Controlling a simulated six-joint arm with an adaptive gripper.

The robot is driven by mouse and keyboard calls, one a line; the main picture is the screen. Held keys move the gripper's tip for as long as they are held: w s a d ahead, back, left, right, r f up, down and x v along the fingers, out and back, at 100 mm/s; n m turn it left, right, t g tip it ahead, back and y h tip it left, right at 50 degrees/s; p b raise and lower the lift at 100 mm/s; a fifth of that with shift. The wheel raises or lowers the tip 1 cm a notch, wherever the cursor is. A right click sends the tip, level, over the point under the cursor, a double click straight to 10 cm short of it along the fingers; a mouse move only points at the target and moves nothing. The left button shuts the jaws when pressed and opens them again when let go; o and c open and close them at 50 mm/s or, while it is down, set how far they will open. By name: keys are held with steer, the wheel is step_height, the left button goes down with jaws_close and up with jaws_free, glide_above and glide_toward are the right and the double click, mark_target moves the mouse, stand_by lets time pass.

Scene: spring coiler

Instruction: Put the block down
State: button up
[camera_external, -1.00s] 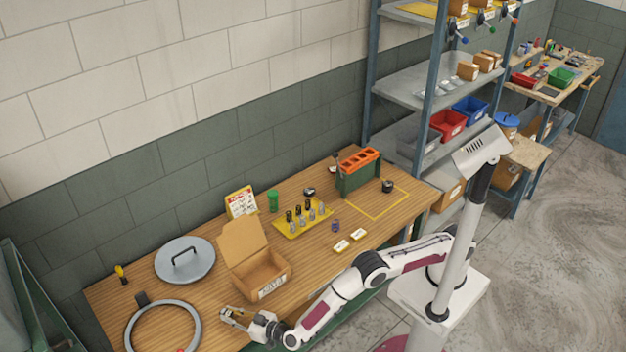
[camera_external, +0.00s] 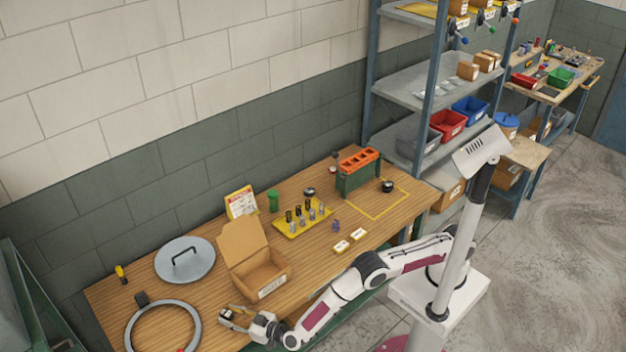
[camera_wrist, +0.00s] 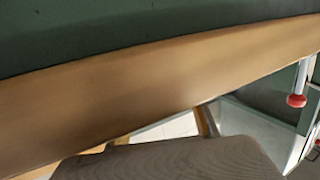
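My gripper (camera_external: 229,317) is low at the front edge of the wooden bench (camera_external: 205,285), right of a grey ring and in front of an open cardboard box. Small yellowish and dark parts show at its fingers; whether these are gripper parts or a held block is too small to tell. In the wrist view a grey-brown textured shape (camera_wrist: 175,160) fills the bottom; I cannot tell what it is.
The grey ring (camera_external: 195,318) and a round lid with a handle (camera_external: 170,268) lie on the left. The open cardboard box (camera_external: 252,283) stands behind my gripper. A yellow tray (camera_external: 288,232) with several cylinders and a green rack (camera_external: 347,182) stand farther right. The bench middle has bare wood.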

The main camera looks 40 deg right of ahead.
steer(key=shift+s, duration=0.1)
steer(key=shift+v, duration=3.75)
steer(key=shift+a+r, duration=0.1)
steer(key=shift+r, duration=0.1)
